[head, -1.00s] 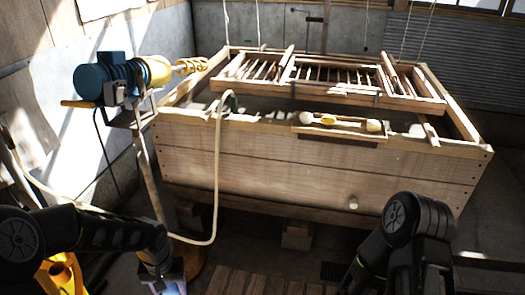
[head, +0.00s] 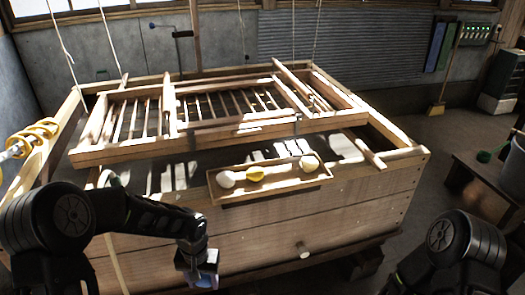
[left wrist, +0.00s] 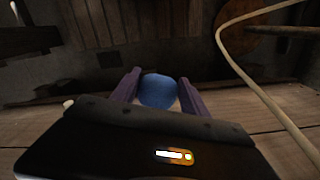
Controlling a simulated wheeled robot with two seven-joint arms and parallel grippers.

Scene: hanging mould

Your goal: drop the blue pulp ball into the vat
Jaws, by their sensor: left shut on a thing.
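The blue pulp ball (left wrist: 158,91) sits between the two fingers of my left gripper (left wrist: 157,92) in the left wrist view. The gripper is shut on it. In the head view my left gripper (head: 203,281) hangs low in front of the vat's front wall, below the rim and outside the vat; the ball cannot be made out clearly there. The vat (head: 230,239) is a large plank-sided wooden box with dark contents. My right arm shows at the lower right, but its gripper is out of frame.
A wooden frame with slats (head: 243,132) hangs on cords over much of the vat. A narrow tray (head: 289,187) at the front rim holds pinkish, yellow and white balls. A yellow spiral mixer (head: 35,135) is at left. A dark table (head: 487,188) with a bucket is at right.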

